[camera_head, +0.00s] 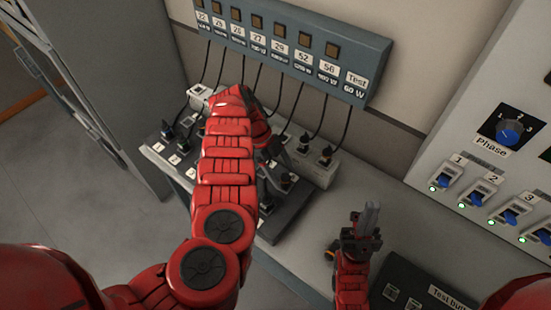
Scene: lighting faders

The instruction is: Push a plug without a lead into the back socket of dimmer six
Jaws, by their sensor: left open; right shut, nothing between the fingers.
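A dark dimmer unit (157,152) with white number labels stands on the bench in the middle, largely hidden behind my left arm. Several black plugs sit along it and on a pale socket block (322,174) behind it; several have leads. I cannot tell which socket is dimmer six, nor pick out a plug without a lead. My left gripper (274,152) is over the dimmer unit, partly hidden by its own red wrist, and is open. I cannot see anything held in it. My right gripper (370,218) is shut and empty, pointing up over the bench, right of the dimmer unit.
A blue-grey panel (377,60) with numbered labels and hanging black leads is on the wall behind. A white panel (430,150) with a blue Phase knob (510,132) and several switches stands at right. A dark test-button box (405,285) lies at lower right. Bare bench shows between.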

